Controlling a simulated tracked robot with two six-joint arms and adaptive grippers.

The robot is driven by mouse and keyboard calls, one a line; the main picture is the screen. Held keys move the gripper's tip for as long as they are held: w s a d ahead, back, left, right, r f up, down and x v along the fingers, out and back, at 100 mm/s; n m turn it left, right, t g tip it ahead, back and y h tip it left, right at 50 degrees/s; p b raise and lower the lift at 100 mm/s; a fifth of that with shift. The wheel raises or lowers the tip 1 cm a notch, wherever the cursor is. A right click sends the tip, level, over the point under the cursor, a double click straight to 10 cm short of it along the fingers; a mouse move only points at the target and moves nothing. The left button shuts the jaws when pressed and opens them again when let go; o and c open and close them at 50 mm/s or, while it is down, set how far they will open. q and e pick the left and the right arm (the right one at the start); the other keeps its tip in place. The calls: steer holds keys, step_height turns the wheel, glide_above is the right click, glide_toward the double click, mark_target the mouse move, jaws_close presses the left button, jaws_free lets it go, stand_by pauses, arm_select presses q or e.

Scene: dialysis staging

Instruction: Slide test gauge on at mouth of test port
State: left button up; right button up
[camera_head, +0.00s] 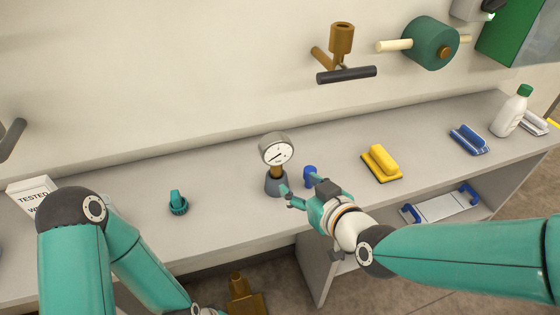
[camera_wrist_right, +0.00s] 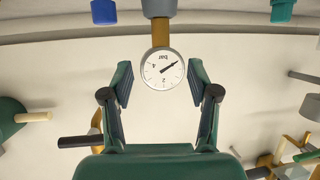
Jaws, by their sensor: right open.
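The test gauge (camera_head: 276,150) has a round white dial and a brass stem, and stands upright in a grey holder (camera_head: 275,186) on the bench. My right gripper (camera_head: 297,188) is open and empty, just right of the holder. In the right wrist view the gauge dial (camera_wrist_right: 162,70) appears upside down between the spread fingers, touching neither as far as I can tell. A brass fitting with an upward cup (camera_head: 341,38) is on the wall above; I cannot tell whether it is the test port. My left arm shows at left, its gripper out of frame.
A blue knobbed piece (camera_head: 310,170) stands close beside my right gripper. A teal cap (camera_head: 178,204), yellow block (camera_head: 381,163), blue brush (camera_head: 469,139) and white bottle (camera_head: 510,114) are on the bench. A teal roll (camera_head: 430,43) is on the wall.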

mark_target(280, 168)
steer(key=p+x, duration=0.1)
steer(key=x, duration=0.6)
steer(key=shift+w+a+f, duration=0.1)
steer(key=shift+w, duration=0.05)
steer(key=shift+w+a, duration=0.2)
steer(key=shift+w, duration=0.2)
steer(key=p+x, duration=0.2)
steer(key=x, duration=0.2)
steer(key=shift+w+a, duration=0.15)
jaws_close()
